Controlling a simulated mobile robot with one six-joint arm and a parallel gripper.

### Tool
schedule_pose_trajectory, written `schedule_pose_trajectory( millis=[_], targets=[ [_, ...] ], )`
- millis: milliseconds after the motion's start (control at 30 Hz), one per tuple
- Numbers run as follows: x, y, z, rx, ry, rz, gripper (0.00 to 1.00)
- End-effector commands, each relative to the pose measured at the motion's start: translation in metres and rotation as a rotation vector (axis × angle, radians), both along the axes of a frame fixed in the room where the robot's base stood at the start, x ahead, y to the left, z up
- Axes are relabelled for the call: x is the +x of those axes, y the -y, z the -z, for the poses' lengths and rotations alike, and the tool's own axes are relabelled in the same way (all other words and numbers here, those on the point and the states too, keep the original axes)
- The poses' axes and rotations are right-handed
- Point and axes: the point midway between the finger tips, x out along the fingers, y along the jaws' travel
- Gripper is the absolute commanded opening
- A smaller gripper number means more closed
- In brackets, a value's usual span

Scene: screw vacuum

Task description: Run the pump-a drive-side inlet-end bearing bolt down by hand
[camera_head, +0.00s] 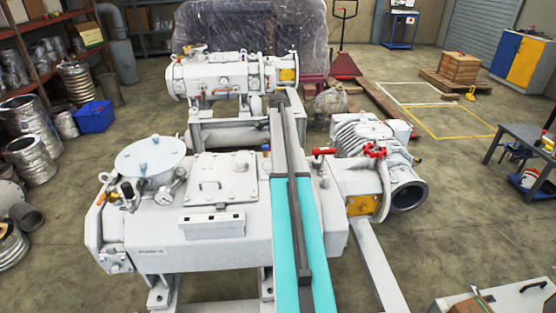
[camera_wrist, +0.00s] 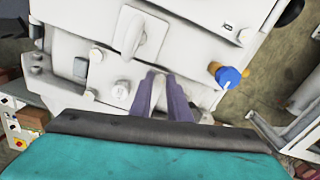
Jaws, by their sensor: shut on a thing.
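In the wrist view, my gripper (camera_wrist: 163,82) has its two dark purple fingers close together at the pale pump casing (camera_wrist: 200,40). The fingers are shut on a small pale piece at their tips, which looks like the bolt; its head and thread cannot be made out. The contact with the casing is mostly hidden by the fingers. In the head view, my teal and grey arm crosses the near white pump (camera_head: 150,235), and the fingers and bolt cannot be picked out there.
A blue-capped brass fitting (camera_wrist: 228,76) stands right of my fingers, and a raised lifting lug (camera_wrist: 138,36) lies beyond them. In the head view, a second white pump (camera_head: 230,75) stands behind, and a red-handled valve (camera_head: 373,150) sits right of my arm. Open floor lies around the machines.

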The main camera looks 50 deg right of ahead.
Motion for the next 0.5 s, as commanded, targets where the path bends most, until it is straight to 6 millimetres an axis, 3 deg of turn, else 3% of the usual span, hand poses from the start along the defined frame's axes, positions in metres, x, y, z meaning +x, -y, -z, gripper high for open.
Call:
schedule_pose_trajectory(
  millis=[500],
  targets=[
    [0.0025, 0.0009, -0.0027, -0.002, 0.007, 0.313, 0.0]
  ],
)
